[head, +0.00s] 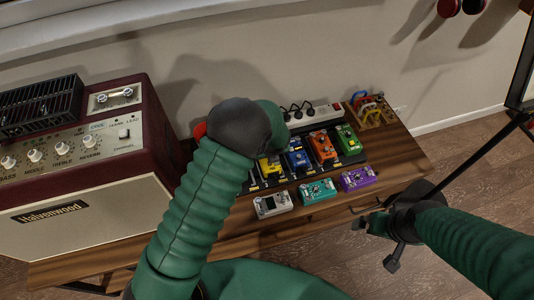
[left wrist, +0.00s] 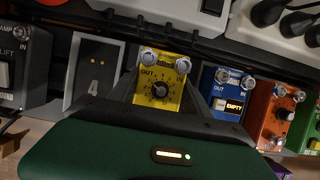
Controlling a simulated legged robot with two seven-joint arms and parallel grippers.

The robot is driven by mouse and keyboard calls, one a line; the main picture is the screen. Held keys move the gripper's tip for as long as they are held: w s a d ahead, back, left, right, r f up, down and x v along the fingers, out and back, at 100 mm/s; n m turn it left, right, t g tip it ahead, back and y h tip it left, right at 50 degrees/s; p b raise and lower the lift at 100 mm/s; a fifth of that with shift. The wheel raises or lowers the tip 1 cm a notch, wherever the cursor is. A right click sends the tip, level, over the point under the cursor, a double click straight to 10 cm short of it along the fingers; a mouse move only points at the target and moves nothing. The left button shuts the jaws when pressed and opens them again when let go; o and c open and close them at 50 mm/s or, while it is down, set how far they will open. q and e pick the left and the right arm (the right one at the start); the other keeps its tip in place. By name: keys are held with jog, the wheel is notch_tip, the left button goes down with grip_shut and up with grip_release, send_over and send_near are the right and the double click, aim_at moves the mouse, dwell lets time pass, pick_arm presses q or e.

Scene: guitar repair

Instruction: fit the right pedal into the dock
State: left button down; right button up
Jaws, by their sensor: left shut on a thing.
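In the head view the yellow pedal (head: 268,167) shows just beyond my left wrist. It is at the pedalboard dock (head: 287,178), between an empty grey slot marked 4 (left wrist: 93,76) and a blue pedal (left wrist: 228,92) whose label reads EMPTY. Whether it is fully seated I cannot tell. An orange pedal (head: 322,147) and a green pedal (head: 348,139) stand farther right. My right gripper (head: 368,222) is off the bench's front edge, its jaws unclear.
A white-grey pedal (head: 272,204), a teal pedal (head: 318,191) and a purple pedal (head: 357,179) lie along the bench front. A white power strip (head: 315,116) is behind the dock. A large amplifier (head: 75,195) stands left. The bench's right end (head: 405,157) is clear.

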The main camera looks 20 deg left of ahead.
dwell(0.6)
jog(key=shift+r+p, duration=0.4)
jog(key=shift+r+p, duration=0.5)
jog(key=shift+p, duration=0.05)
dwell(1.6)
jog(key=shift+r+p, duration=0.5)
jog(key=shift+r, duration=0.25)
dwell(2.0)
jog(key=shift+r+p, duration=0.75)
jog(key=shift+p, duration=0.25)
jog(key=shift+r+p, duration=0.35)
dwell(0.8)
